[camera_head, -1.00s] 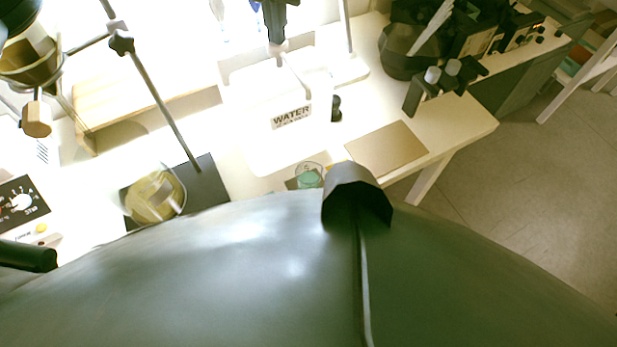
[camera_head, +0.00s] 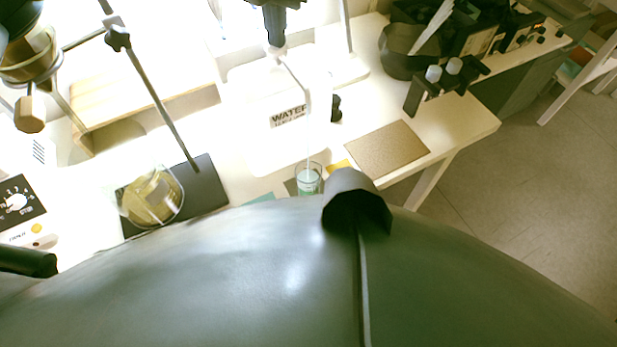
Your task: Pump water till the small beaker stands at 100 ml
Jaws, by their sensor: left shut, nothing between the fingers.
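The white water container (camera_head: 255,125) with the WATER label stands on the bench, its pump head (camera_head: 277,51) on top. My left gripper (camera_head: 275,40) is shut and empty, pointing down right at the pump head; it looks to be touching it. A thin pale stream runs from the spout down towards the small beaker (camera_head: 308,182). The beaker is clear glass with pale green liquid in it, standing in front of the container. Its graduations are too small to read, and my body partly hides the area around it. My right gripper is out of view.
A brown board (camera_head: 388,151) lies right of the beaker. A stand with a dark base (camera_head: 207,188) and a round glass vessel (camera_head: 152,198) is at left. A dark bowl (camera_head: 402,52) and bottles stand at the back right. Open floor lies beyond the bench's right edge.

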